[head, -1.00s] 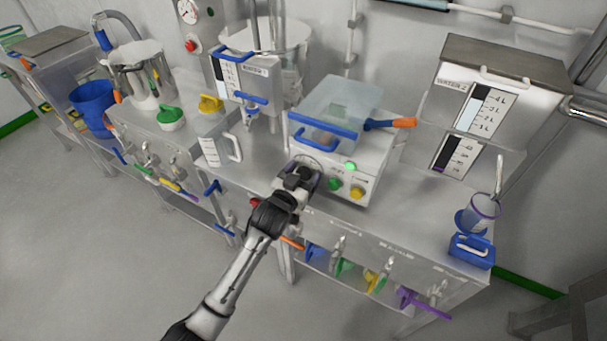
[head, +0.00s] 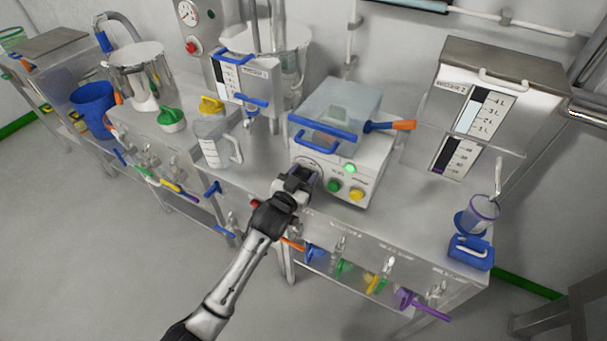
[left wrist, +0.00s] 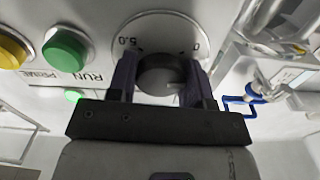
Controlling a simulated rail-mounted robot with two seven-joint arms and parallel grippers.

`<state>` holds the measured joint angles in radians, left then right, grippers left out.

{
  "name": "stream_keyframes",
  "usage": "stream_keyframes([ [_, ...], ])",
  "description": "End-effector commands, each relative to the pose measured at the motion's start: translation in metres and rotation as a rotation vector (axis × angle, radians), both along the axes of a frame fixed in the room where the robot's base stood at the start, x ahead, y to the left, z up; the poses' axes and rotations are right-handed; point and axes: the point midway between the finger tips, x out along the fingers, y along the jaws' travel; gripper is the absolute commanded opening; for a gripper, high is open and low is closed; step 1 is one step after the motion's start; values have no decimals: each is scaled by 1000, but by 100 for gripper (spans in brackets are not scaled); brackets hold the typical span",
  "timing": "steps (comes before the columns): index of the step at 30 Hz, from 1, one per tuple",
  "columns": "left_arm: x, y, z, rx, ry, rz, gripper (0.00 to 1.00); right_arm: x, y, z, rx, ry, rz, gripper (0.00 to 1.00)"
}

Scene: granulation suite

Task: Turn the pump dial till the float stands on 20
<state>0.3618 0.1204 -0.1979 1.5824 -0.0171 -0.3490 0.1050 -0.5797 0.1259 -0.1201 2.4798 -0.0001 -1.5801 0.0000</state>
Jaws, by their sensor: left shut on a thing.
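The pump dial (left wrist: 160,72) is a dark round knob on a pale scale plate marked 0 and 5.0, seen upside down in the left wrist view. My left gripper (head: 299,181) is shut on it, with one finger at each side, and it also shows in the left wrist view (left wrist: 162,82). In the head view the gripper hides most of the dial on the white pump box (head: 372,160). A lower gauge (head: 458,157) with a numbered scale is on the right-hand tank; a small purple mark shows near its bottom. Its exact reading is too small to tell.
Green (head: 335,186) and yellow (head: 356,194) buttons sit close beside the dial. A clear jug (head: 209,145) stands left of the pump. Coloured valve handles line the bench front below. A purple-rimmed cup (head: 484,208) stands at the right.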

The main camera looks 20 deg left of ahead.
Motion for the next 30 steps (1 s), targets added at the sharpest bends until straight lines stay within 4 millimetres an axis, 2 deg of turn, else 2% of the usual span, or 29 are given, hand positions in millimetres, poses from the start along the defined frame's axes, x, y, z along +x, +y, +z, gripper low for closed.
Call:
stream_keyframes([
  [15, 0, 0, 3, 415, -55, -1, 23, 0, 1, 47, 4, 0, -2, 0],
  [30, 0, -1, 0, 887, -123, -1, 23, 0, 3, 70, 9, 0, -6, 0],
])
